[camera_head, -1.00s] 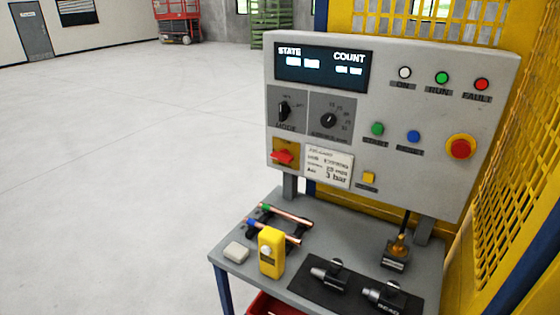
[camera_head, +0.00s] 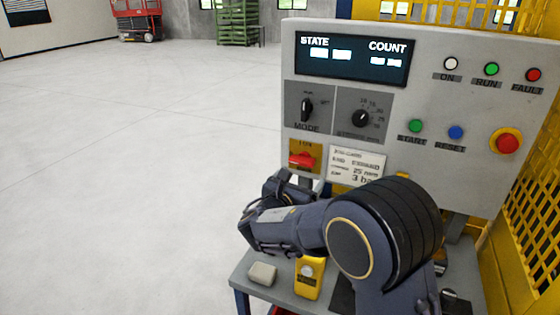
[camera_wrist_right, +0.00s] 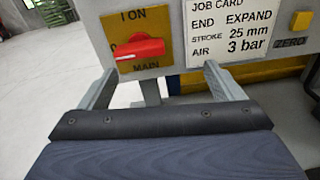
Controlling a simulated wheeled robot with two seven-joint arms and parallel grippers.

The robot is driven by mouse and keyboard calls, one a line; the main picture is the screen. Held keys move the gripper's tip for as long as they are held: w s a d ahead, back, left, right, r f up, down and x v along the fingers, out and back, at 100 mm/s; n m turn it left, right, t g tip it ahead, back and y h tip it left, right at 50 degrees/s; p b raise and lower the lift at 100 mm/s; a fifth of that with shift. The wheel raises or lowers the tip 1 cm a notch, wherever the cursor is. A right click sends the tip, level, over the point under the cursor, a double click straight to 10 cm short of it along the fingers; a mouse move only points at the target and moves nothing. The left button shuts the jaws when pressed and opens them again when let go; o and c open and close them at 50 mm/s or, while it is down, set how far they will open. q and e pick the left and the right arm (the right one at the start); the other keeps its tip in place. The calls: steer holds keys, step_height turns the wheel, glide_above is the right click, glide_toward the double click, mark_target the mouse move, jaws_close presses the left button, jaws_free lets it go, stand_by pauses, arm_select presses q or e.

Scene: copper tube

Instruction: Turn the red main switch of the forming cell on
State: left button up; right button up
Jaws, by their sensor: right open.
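The red main switch (camera_head: 302,159) sits on a yellow plate at the lower left of the grey control panel. In the head view my right gripper (camera_head: 288,183) is below the switch, partly hidden by my wrist. My left gripper is not in view.
A job card (camera_head: 357,166) is right of the switch. The mode knob (camera_head: 307,108) and another dial (camera_head: 361,118) are above. Below, a bench holds a yellow device (camera_head: 308,279) and a pale block (camera_head: 262,274). A yellow mesh guard (camera_head: 538,190) stands at right; floor at left is clear.

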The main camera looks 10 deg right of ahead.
mark_target(300, 163)
steer(key=shift+n+t, duration=0.6)
steer(key=shift+n, duration=0.1)
steer(key=w, duration=0.2)
steer(key=w+d+p, duration=0.1)
steer(key=w, duration=0.2)
steer(key=w+d+p, duration=0.1)
steer(key=w, duration=0.1)
steer(key=shift+w+r, duration=0.2)
steer(key=shift+w, duration=0.1)
steer(key=c, duration=1)
